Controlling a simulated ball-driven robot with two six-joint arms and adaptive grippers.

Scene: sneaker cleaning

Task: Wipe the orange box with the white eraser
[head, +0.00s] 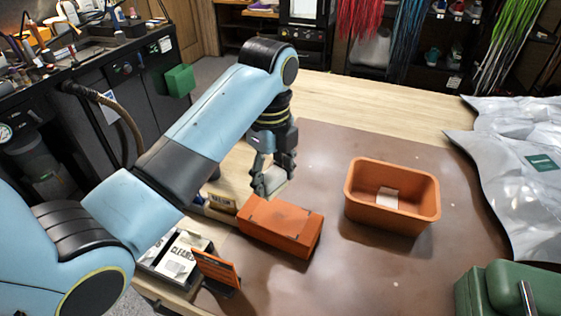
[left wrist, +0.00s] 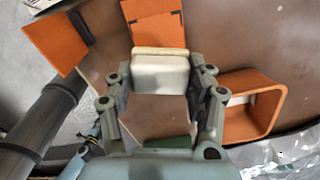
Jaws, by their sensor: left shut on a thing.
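My left gripper (head: 268,178) is shut on the white eraser (left wrist: 160,74), a pale block with a cream strip along one side. In the head view the eraser is small and partly hidden by the fingers. The closed orange box (head: 281,226) lies on the brown mat, just below the gripper in the picture. In the left wrist view the box (left wrist: 154,24) shows beyond the eraser, which covers part of it. I cannot tell whether the eraser touches the box. My right gripper is in neither view.
An open orange bin (head: 420,220) with a white piece inside stands right of the box. An orange sign (head: 216,268) and cleaner packs (head: 178,256) stand at the left. A green case (head: 508,290) and silvery sheets (head: 520,160) are at the right. The front middle of the mat is clear.

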